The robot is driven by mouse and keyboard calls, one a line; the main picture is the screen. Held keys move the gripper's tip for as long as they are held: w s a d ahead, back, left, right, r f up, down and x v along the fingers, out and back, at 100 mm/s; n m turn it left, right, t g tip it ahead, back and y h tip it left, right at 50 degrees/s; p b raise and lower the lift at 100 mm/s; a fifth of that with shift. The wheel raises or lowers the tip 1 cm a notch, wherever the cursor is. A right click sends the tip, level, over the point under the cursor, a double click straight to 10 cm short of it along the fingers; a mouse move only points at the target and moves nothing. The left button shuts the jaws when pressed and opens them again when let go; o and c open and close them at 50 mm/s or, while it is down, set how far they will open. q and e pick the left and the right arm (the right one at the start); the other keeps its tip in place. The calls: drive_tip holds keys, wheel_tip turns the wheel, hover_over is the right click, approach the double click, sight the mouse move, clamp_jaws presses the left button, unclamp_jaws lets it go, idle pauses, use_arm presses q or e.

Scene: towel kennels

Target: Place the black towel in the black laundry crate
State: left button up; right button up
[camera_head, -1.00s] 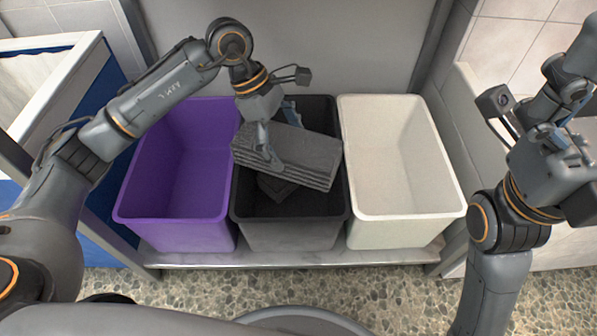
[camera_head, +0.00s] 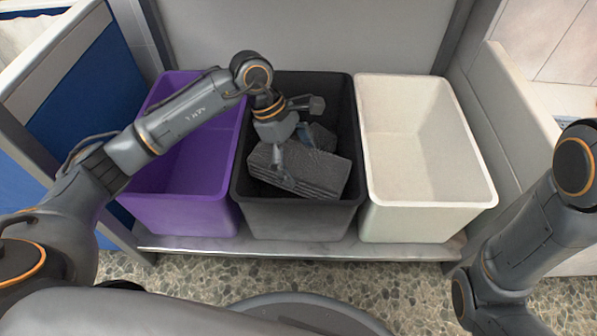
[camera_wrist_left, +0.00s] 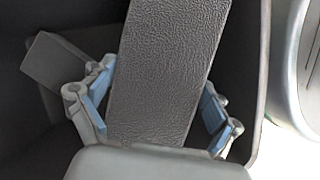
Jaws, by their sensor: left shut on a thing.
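The black towel (camera_head: 318,175) is a dark grey, ribbed, folded block. My left gripper (camera_head: 284,156) is shut on it and holds it inside the opening of the black laundry crate (camera_head: 298,220), the middle of three. The towel is slightly tilted, and I cannot tell whether it touches the crate floor. In the left wrist view the towel (camera_wrist_left: 165,75) runs between the blue-padded fingers (camera_wrist_left: 155,112). A second dark folded piece (camera_head: 322,137) shows behind the towel in the crate. My right gripper is out of view; only its arm shows at the right.
A purple crate (camera_head: 185,212) stands left of the black one and a white crate (camera_head: 420,222) right of it, all on a grey shelf (camera_head: 210,247). A grey panel rises behind.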

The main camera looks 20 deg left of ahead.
sight(299, 170)
use_arm(q)
wheel_tip(299, 170, down, 3)
drive_tip(key=shift+f+b, duration=0.1)
drive_tip(key=shift+b, duration=0.6)
drive_tip(key=shift+f+b, duration=0.35)
drive_tip(key=shift+f, duration=0.15)
drive_tip(key=o, duration=1)
drive_tip(key=shift+o, duration=0.2)
